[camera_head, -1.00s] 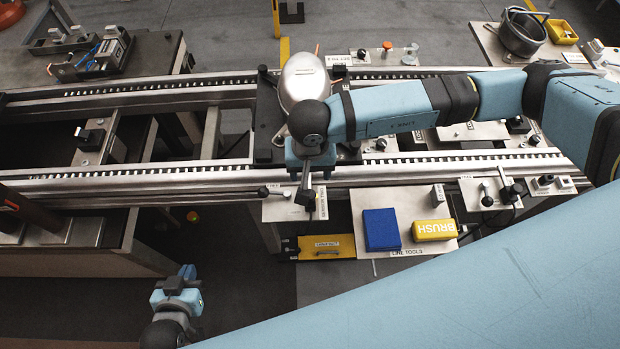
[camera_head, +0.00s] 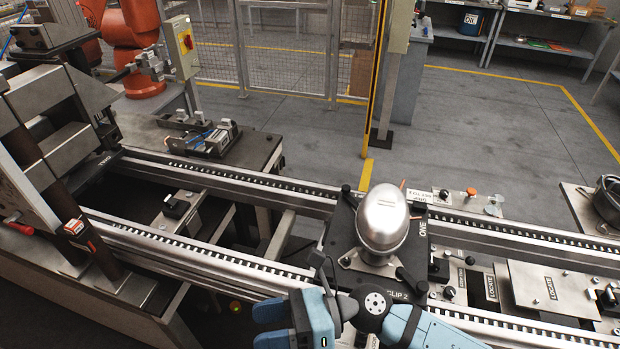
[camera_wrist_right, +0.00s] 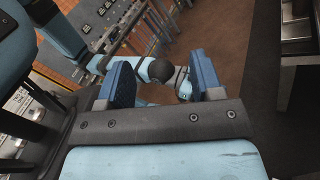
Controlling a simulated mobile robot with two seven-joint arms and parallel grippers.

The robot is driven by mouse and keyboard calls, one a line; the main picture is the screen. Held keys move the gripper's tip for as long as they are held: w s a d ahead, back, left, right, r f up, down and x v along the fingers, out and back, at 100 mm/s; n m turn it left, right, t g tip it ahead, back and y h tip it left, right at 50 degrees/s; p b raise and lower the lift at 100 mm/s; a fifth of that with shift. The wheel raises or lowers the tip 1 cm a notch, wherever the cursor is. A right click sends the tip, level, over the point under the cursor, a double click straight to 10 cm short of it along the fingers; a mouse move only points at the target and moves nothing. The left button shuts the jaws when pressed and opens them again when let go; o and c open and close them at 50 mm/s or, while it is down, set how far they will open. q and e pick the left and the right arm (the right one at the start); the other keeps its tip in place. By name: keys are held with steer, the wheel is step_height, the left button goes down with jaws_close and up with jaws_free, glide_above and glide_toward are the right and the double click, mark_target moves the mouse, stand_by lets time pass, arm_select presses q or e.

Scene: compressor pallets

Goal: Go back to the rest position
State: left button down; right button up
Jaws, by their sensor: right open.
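My right gripper (camera_head: 266,326) is at the bottom of the head view, in front of the conveyor rail. Its two blue fingers point left and stand apart with nothing visible between them. The right wrist view also shows this right gripper (camera_wrist_right: 163,82) open. A silver domed compressor (camera_head: 383,222) stands upright on a dark pallet (camera_head: 340,226) on the rails. The gripper is apart from it, nearer to me. Beyond the fingers in the wrist view is part of my other arm, where the left gripper (camera_wrist_right: 183,84) is small and its jaws are unclear.
The double rail (camera_head: 230,258) runs across the view. A metal press frame (camera_head: 45,150) stands at left, with a small fixture (camera_head: 205,138) on a table behind. Metal plates (camera_head: 545,290) lie at right. A mesh fence (camera_head: 290,60) and yellow post (camera_head: 376,80) stand behind; open floor lies at back right.

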steer(key=w+d+m+t, duration=0.35)
steer(key=m+t, duration=0.35)
steer(key=m, duration=0.3)
steer(key=w+d+m+t, duration=0.2)
steer(key=w+m+t, duration=0.2)
steer(key=m+t, duration=0.55)
steer(key=w+d+f+m+t+h, duration=0.1)
steer(key=d+f+m+t+h, duration=0.2)
steer(key=d+f+m+h, duration=0.75)
steer(key=s+d+f+m+g+h, duration=0.2)
steer(key=s+d+f+m, duration=0.2)
steer(key=m, duration=0.5)
steer(key=s+d+f+m+g+h, duration=0.2)
steer(key=s+d+f+m, duration=0.3)
steer(key=f+m, duration=0.4)
steer(key=shift+s+d+g, duration=0.3)
steer(key=shift+d+g, duration=0.15)
steer(key=shift+d, duration=0.1)
